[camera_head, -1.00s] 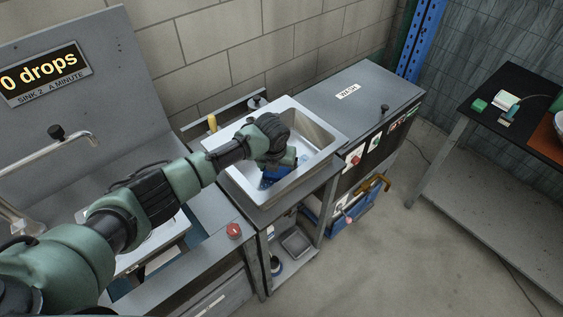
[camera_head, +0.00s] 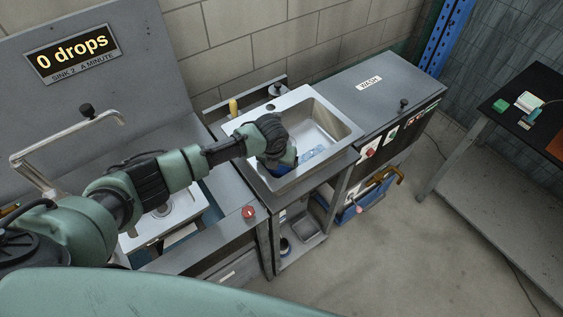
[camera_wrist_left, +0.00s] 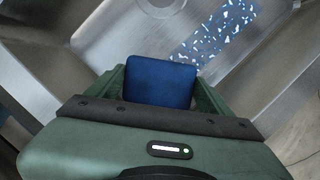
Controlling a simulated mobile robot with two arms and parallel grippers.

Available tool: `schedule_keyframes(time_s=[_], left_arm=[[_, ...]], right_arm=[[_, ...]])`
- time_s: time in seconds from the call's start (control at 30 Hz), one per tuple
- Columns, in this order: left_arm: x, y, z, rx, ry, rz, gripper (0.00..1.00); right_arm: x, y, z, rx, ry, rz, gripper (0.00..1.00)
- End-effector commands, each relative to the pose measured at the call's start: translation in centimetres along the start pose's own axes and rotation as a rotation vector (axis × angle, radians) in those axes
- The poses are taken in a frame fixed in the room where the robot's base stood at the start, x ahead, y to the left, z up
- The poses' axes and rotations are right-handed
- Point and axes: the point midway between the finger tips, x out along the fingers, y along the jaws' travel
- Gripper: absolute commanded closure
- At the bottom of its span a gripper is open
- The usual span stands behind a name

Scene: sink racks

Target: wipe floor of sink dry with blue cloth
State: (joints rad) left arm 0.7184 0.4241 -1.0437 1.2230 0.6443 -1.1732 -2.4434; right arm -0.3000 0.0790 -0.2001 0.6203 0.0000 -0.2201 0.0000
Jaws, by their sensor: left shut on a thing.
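The metal sink (camera_head: 345,117) is an open steel basin set in the counter. My left gripper (camera_head: 280,160) is down inside its left part, shut on a blue cloth; it also shows in the left wrist view (camera_wrist_left: 160,88). The blue cloth (camera_wrist_left: 160,76) looks like a folded pad between the two green fingers. I cannot tell whether it touches the sink floor. The arm hides part of the basin. My right gripper is out of view.
A drain (camera_wrist_left: 160,4) shows at the top of the wrist view. A tap (camera_head: 65,140) and another basin stand left. A yellow-handled object (camera_head: 232,108) stands behind the sink. A red button (camera_head: 249,212) sits at the front edge. A grey lid marked WASH (camera_head: 380,85) adjoins right.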

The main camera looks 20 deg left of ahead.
Motion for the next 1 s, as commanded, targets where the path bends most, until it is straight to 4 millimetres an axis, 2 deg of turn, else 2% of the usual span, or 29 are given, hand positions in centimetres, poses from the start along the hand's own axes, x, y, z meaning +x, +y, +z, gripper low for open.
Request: schedule_keyframes(time_s=[0.23,0.73,1.0], left_arm=[[-0.4,0.1,0.1,0.0,0.001,0.001,0.51],[-5.2,0.1,1.6,0.0,-0.001,0.001,0.51],[-5.8,0.0,1.7,0.0,0.001,0.001,0.51]], right_arm=[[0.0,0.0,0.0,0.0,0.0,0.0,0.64],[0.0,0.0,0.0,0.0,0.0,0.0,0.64],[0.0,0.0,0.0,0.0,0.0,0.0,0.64]])
